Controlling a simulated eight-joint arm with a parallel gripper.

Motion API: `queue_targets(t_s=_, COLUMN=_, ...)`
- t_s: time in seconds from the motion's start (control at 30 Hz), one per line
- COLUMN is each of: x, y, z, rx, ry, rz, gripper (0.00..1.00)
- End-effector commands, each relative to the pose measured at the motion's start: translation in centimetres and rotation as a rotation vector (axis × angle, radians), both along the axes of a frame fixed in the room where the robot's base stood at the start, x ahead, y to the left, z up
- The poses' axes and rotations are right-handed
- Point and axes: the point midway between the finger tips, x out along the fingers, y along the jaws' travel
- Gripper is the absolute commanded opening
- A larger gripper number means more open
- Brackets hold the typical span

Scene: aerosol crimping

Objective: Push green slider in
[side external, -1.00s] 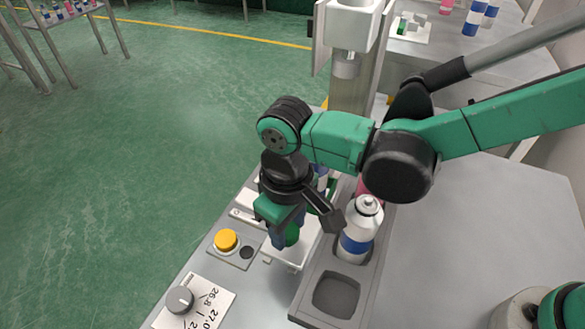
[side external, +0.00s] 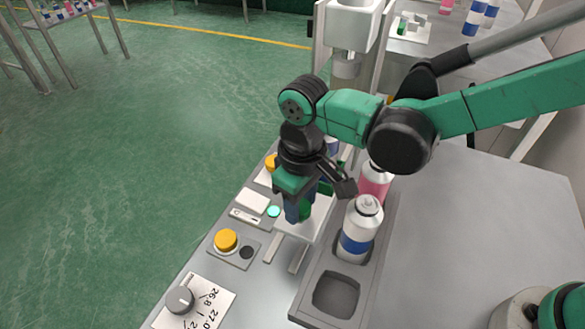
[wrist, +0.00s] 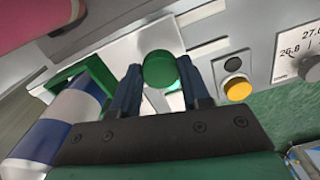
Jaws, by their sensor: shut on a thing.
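The green slider is a white plate (side external: 312,226) on two pale rails, with a round green knob (side external: 305,209). The knob also shows in the wrist view (wrist: 160,68). My gripper (side external: 299,210) points down, its blue fingers on either side of the knob and shut on it; they also show in the wrist view (wrist: 164,88). A green bracket (wrist: 95,80) lies left of the fingers in the wrist view, beside a blue and white can (wrist: 58,122). My gripper and wrist hide much of the plate and what stands behind it in the side view.
A grey tray (side external: 376,278) right of the slider holds a blue and white can (side external: 359,230), a pink can (side external: 374,183) and an empty near pocket. The press head (side external: 347,62) stands behind. A yellow button (side external: 225,240) and grey dial (side external: 180,299) are at the front left.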

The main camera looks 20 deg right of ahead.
Motion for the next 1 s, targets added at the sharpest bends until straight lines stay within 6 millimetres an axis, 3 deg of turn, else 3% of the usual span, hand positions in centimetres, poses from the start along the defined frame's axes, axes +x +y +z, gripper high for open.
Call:
queue_targets(t_s=0.4, x=5.1, y=-4.9, z=0.0, rx=0.004, ry=-0.006, rz=-0.003, gripper=0.0)
queue_targets(t_s=0.87, x=6.0, y=-5.9, z=0.0, rx=-0.001, ry=-0.01, rz=-0.004, gripper=0.0)
queue_targets(t_s=0.9, x=6.0, y=-5.9, z=0.0, rx=-0.002, ry=-0.011, rz=-0.005, gripper=0.49)
queue_targets(t_s=1.0, x=5.9, y=-5.9, z=0.0, rx=-0.001, ry=-0.009, rz=-0.004, gripper=0.73)
